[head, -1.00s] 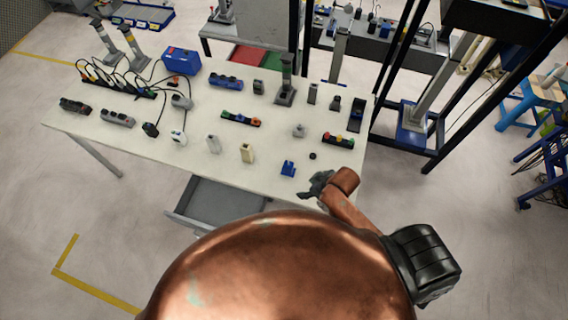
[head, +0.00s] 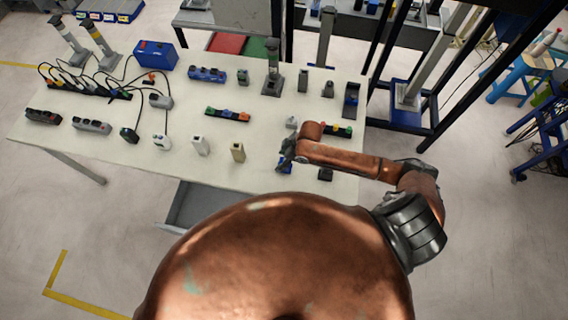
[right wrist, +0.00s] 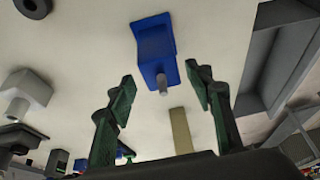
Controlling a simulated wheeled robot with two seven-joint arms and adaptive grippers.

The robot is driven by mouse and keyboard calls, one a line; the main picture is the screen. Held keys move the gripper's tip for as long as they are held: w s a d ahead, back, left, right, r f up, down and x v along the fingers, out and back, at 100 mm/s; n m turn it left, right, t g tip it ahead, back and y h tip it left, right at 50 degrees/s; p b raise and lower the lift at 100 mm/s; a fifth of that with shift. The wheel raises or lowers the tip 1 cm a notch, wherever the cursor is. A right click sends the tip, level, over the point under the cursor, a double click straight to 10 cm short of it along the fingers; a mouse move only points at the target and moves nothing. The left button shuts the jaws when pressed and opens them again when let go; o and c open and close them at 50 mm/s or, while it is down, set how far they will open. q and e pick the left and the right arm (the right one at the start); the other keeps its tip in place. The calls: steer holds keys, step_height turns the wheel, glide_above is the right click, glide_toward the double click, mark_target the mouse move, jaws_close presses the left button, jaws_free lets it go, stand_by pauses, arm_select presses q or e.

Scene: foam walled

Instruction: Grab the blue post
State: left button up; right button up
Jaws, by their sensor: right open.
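The blue post (head: 286,168) stands on the white table near its front edge, mostly hidden by my right gripper (head: 287,154) in the head view. In the right wrist view the blue post (right wrist: 156,50) shows whole, a blue block on a flat blue base with a short grey pin. My right gripper (right wrist: 160,92) is open and empty, its green-padded fingers apart. The post appears just beyond the fingertips, roughly centred between them, and I see no contact. My left gripper is not in view.
On the white table (head: 215,175), a beige block (head: 238,151) and a white block (head: 200,146) stand left of the post. A connector strip with coloured parts (head: 228,114) lies farther back. An open grey drawer (head: 190,207) juts out below the front edge.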

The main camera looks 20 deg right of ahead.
steer(key=x, duration=0.3)
steer(key=shift+s+f, duration=0.25)
steer(key=shift+s, duration=0.05)
steer(key=shift+w, duration=0.1)
steer(key=c, duration=1.2)
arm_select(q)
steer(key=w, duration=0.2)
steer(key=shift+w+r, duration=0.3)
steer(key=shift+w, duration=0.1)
arm_select(e)
jaws_close()
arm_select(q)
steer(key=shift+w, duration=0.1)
arm_select(e)
steer(key=shift+r, duration=0.1)
